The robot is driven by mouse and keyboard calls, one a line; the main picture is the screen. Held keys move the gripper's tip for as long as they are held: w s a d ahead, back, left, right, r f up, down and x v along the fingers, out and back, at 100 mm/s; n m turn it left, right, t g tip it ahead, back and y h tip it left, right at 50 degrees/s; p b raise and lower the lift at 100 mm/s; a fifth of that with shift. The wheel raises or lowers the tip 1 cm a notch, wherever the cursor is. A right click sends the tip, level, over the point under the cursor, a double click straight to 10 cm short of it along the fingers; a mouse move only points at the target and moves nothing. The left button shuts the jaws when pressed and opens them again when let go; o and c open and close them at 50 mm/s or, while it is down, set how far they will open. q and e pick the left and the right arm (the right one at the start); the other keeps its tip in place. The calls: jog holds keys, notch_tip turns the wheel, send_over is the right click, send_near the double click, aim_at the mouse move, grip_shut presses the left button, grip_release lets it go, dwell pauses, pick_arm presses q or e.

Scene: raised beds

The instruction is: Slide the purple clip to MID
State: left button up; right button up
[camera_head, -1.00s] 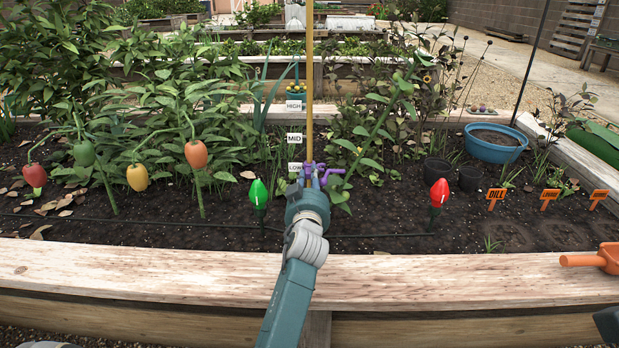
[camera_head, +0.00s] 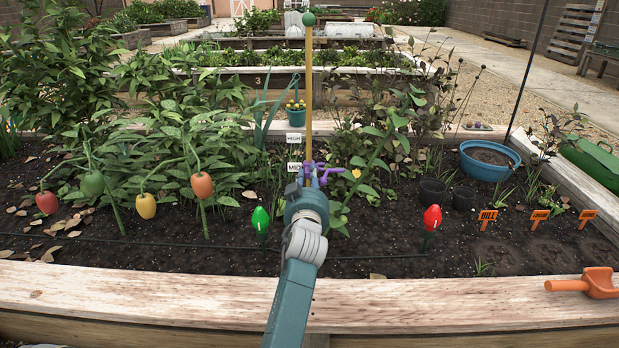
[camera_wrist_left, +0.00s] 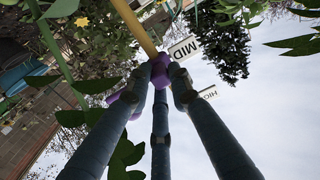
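The purple clip (camera_head: 326,172) sits around the upright yellow pole (camera_head: 309,100), just under the MID label (camera_head: 294,167). In the left wrist view the clip (camera_wrist_left: 118,97) shows between my fingertips, with the MID label (camera_wrist_left: 185,48) close by. My left gripper (camera_wrist_left: 162,82) is shut on the clip at the pole. In the head view the left gripper (camera_head: 307,193) hides part of the clip and the lower pole. The HIGH label (camera_head: 294,138) is farther up. The LOW label is hidden. My right gripper is not in view.
A red bulb-shaped marker (camera_head: 432,217) and a green one (camera_head: 260,219) stand in the soil on either side. Leafy plants (camera_head: 372,165) crowd the pole. The wooden bed edge (camera_head: 150,292) runs across the front, with an orange trowel (camera_head: 598,284) at right.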

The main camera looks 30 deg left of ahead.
pick_arm(q)
jog(key=shift+o, duration=1.4)
jog(key=shift+s+a, duration=0.1)
jog(key=shift+a, duration=0.1)
